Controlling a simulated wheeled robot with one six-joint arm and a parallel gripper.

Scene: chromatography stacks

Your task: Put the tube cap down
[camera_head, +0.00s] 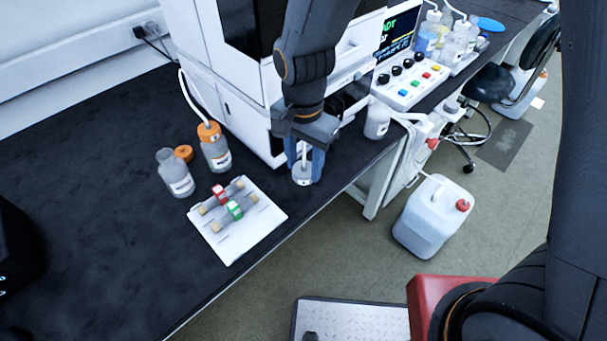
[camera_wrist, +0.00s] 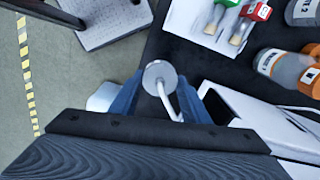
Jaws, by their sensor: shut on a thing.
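The tube cap (camera_head: 302,176) is a pale round piece with a white tube rising from it. My gripper (camera_head: 304,161) has its blue fingers shut on either side of it, near the bench's front edge and in front of the white instrument. In the wrist view the cap (camera_wrist: 158,73) shows as a grey-white disc between the two blue fingers, its tube curving down towards the palm. I cannot tell whether the cap touches the black bench top (camera_head: 100,215).
An open bottle (camera_head: 176,178) stands left, with a loose orange cap (camera_head: 183,153) by it. An orange-capped bottle (camera_head: 215,152) with a tube stands beside it. A white mat (camera_head: 243,243) holds red- and green-marked columns. A white jerrycan (camera_head: 428,222) stands on the floor.

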